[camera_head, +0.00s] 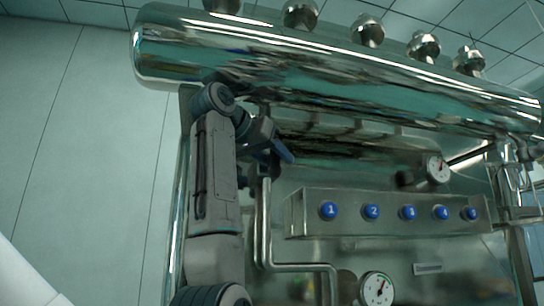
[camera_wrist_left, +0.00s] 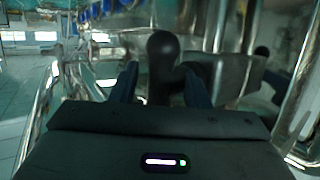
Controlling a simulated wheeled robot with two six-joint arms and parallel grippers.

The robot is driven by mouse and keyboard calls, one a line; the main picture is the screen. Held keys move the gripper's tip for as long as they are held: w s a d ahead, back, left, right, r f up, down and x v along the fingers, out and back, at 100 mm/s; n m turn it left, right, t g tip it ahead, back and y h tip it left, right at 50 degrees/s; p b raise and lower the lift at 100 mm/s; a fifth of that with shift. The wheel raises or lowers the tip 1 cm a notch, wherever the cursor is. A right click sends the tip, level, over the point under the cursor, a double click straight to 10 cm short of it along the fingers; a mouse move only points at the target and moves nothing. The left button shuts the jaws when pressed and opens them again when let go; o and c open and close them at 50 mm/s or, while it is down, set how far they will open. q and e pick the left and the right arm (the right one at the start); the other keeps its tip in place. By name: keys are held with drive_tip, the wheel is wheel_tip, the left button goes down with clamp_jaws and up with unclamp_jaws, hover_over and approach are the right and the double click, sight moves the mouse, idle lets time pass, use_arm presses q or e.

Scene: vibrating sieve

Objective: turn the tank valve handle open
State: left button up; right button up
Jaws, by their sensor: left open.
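In the left wrist view a dark handle with a rounded knob (camera_wrist_left: 163,57) stands upright between the two fingers of my left gripper (camera_wrist_left: 161,88). It looks like the valve handle. The fingers are apart, one on each side of the knob; I cannot tell whether either touches it. A dark, blocky part (camera_wrist_left: 225,75) lies just right of the fingers. In the head view my left gripper (camera_head: 280,150) is below the big shiny tank (camera_head: 330,75), in front of the machine, and the handle is hidden or cannot be told from the dark gripper. My right gripper is not in view.
Right of my left gripper is a steel box with numbered blue buttons (camera_head: 372,212). Dial gauges are at the right (camera_head: 436,168) and at the bottom (camera_head: 376,288). A bent steel pipe (camera_head: 265,225) runs close beside my left arm. Free room lies left of the machine.

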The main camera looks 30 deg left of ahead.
use_arm(q)
drive_tip(key=f+b+v, duration=0.1)
drive_tip(key=b+v, duration=0.4)
drive_tip(key=v, duration=0.3)
drive_tip(key=s+f+b+v, duration=0.1)
drive_tip(key=b+v, duration=0.3)
drive_tip(key=v, duration=0.4)
drive_tip(key=shift+s+f+b, duration=0.3)
drive_tip(key=shift+f+b, duration=0.1)
drive_tip(key=shift+f, duration=0.3)
